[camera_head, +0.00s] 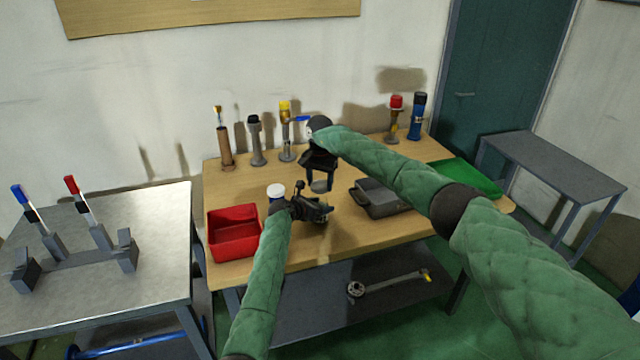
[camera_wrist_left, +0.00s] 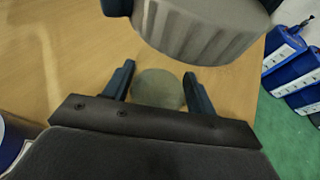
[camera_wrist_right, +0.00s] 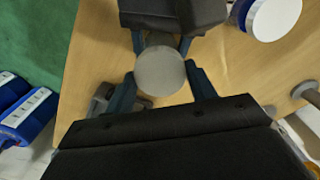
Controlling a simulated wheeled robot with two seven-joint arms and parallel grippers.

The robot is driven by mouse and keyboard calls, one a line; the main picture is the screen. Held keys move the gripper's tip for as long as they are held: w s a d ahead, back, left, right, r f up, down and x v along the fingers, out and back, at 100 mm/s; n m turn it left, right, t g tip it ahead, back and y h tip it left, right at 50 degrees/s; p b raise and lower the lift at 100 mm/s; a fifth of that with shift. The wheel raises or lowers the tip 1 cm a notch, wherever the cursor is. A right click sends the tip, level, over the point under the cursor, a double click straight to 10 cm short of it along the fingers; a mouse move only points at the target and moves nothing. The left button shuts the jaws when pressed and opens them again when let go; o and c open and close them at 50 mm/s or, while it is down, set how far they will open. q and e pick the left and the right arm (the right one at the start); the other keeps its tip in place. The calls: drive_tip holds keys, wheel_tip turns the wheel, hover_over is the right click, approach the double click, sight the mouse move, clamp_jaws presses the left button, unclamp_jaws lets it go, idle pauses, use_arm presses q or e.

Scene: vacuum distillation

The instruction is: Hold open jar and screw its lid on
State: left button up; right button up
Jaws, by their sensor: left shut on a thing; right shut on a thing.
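My right gripper (camera_head: 321,188) is shut on a grey lid (camera_head: 319,186) above the table; its ribbed side shows in the left wrist view (camera_wrist_left: 203,32), and its round top in the right wrist view (camera_wrist_right: 160,70). My left gripper (camera_head: 326,213) is lower and nearer, level over the table. In the left wrist view, a round grey-beige thing, apparently the jar (camera_wrist_left: 158,90), sits between the left fingertips. The lid is above the jar and apart from it. The jar's opening and inside cannot be made out, and the lid hides it in the right wrist view.
A white-capped blue container (camera_head: 276,191) stands close left of my left gripper, beside a red bin (camera_head: 236,232). A grey tray (camera_head: 378,203) is to the right. Several tools stand along the back, including a red-topped one (camera_head: 395,118). The table's front strip (camera_head: 345,250) is clear.

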use_arm(q)
drive_tip(key=shift+c, duration=0.2)
use_arm(e)
drive_tip(key=shift+f, duration=0.85)
drive_tip(key=shift+f, duration=0.15)
drive_tip(key=shift+f, duration=0.75)
drive_tip(key=shift+f, duration=0.55)
use_arm(q)
clamp_jaws()
use_arm(e)
drive_tip(key=m, duration=0.6)
drive_tip(key=shift+a, duration=0.1)
drive_tip(key=m, duration=0.7)
drive_tip(key=shift+w, duration=0.1)
